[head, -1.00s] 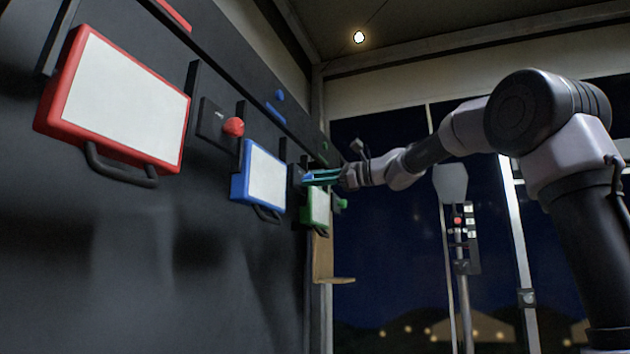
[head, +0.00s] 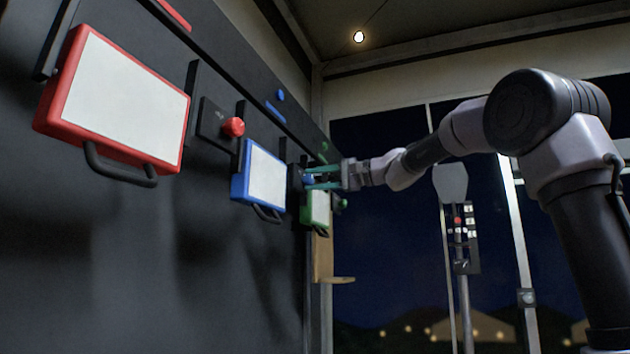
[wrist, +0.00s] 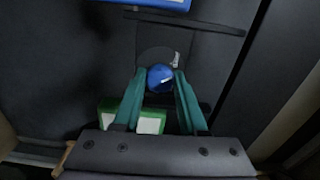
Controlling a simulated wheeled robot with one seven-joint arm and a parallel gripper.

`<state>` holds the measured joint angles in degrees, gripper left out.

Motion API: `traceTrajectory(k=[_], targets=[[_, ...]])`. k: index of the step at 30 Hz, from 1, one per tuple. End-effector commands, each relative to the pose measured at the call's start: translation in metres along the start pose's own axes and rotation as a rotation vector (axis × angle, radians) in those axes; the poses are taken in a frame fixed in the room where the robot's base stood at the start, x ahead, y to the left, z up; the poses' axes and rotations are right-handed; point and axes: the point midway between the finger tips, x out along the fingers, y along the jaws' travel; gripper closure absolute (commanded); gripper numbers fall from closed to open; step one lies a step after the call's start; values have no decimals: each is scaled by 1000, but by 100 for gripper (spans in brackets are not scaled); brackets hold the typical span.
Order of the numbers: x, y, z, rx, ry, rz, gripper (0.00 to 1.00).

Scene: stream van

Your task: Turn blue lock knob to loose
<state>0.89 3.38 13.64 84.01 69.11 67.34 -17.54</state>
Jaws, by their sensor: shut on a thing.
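The blue lock knob (wrist: 160,78) shows in the wrist view as a round blue knob with a small pale mark, on a dark plate (wrist: 160,40) fixed to the black wall. My gripper (wrist: 160,84) has its two green fingers on either side of the knob, shut on it. In the head view my gripper (head: 312,179) reaches the wall just right of the blue-framed panel (head: 264,178). Only a little of the blue knob (head: 308,179) shows there between the fingers. Which setting the knob points to cannot be read.
A red-framed panel (head: 125,100) and a red knob (head: 233,127) are to the left on the wall. A green-framed panel (head: 318,208) hangs close below my gripper. A small wooden ledge (head: 335,280) is lower down. The space in front of the wall is free.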

Motion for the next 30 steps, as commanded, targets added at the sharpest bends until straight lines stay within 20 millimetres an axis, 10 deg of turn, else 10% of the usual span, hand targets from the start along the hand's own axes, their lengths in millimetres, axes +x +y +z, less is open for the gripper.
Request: traceTrajectory(k=[27,28,30], targets=[[0,2,0,-183,-2,3,100],[0,2,0,-183,-2,3,55],[0,2,0,-183,-2,3,29]])
